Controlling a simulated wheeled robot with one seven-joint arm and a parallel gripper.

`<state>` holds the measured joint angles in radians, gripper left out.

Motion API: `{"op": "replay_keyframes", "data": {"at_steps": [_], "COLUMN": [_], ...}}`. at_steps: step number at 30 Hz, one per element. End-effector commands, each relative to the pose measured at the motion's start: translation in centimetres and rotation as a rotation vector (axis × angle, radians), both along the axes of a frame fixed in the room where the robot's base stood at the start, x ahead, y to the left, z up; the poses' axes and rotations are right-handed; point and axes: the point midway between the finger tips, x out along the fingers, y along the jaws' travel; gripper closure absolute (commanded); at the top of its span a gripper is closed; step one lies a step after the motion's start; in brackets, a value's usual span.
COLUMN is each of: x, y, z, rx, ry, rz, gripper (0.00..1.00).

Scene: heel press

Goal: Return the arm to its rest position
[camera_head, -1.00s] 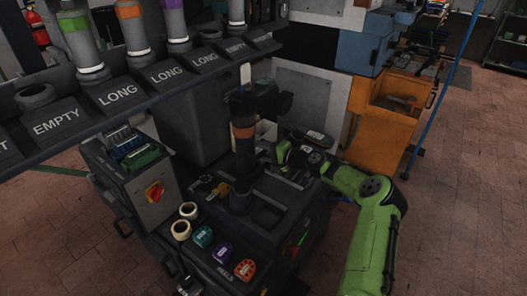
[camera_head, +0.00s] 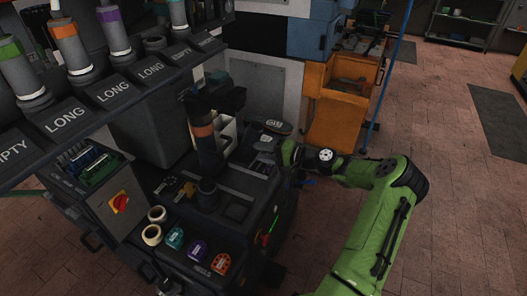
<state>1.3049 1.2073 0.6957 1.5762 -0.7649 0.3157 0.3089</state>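My green arm (camera_head: 372,225) comes up from the bottom right and bends at the elbow toward the machine. Its wrist (camera_head: 300,155) is over the right edge of the dark press bench. My gripper is not clearly visible; its fingers are hidden or lost in the dark by the wrist. The press (camera_head: 203,130), a dark column with an orange band, stands upright on the bench to the left of the wrist, apart from it.
A rack with signs such as LONG (camera_head: 65,118) holds several upright tubes at the left. An orange cabinet (camera_head: 335,118) and a blue pole (camera_head: 388,75) stand behind the arm. The brick floor (camera_head: 440,130) at right is clear.

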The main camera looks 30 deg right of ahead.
Motion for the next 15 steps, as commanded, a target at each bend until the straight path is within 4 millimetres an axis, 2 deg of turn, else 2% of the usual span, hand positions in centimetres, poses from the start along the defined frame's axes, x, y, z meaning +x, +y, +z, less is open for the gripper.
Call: {"op": "replay_keyframes", "data": {"at_steps": [11, 14, 15], "x": [0.1, 0.2, 0.1], "y": [0.5, 3.6, 5.7], "z": [0.2, 1.3, 2.0], "rx": [-0.011, -0.102, -0.166], "ry": [0.006, 0.058, 0.093], "rz": [0.013, 0.101, 0.161], "gripper": [0.61, 0.61, 0.61]}}
